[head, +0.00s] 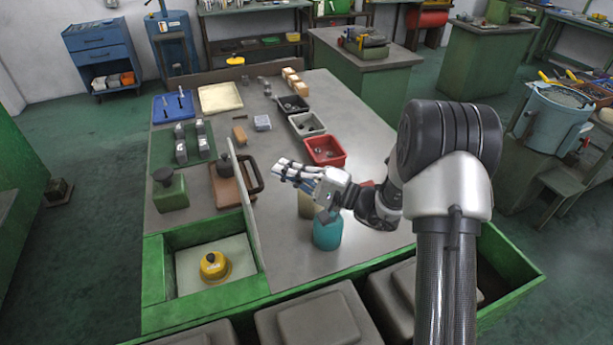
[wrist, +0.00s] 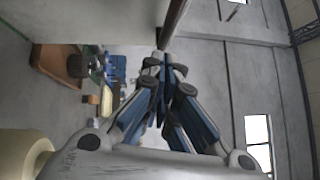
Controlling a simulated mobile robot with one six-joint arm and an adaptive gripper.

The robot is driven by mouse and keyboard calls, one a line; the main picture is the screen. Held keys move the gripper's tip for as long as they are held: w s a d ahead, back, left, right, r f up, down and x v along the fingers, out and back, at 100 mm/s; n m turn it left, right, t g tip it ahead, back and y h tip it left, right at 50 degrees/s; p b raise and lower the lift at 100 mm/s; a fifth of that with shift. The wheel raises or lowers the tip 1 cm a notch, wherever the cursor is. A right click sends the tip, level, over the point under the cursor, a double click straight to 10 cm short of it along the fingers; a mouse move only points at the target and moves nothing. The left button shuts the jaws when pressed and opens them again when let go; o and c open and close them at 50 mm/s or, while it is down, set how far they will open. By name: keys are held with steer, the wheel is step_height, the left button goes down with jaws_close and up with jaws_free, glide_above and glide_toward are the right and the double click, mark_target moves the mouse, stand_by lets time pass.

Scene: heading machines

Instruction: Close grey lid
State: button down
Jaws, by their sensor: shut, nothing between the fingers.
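The grey lid (head: 253,220) stands open and nearly upright along the right side of a green box (head: 205,306), seen almost edge-on in the head view. Inside the box is a yellow round object (head: 213,267) with a dark knob. My gripper (head: 279,170) is shut and empty, to the right of the lid and above the table, pointing left. In the wrist view my fingers (wrist: 164,60) are together. A large grey panel (wrist: 95,20), which looks like the lid, lies just beyond the fingertips there. I cannot tell whether they touch it.
A teal canister (head: 327,232) and a beige one (head: 306,206) stand below my wrist. A brown tray (head: 250,173) lies behind the lid. A red bin (head: 325,150) is farther back. Several grey lidded boxes (head: 310,325) line the table's front.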

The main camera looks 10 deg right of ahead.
steer(key=shift+s+a+r, duration=0.15)
steer(key=shift+a, duration=0.45)
steer(key=shift+s+a+r, duration=0.1)
steer(key=shift+s+a, duration=0.05)
steer(key=shift+a, duration=0.4)
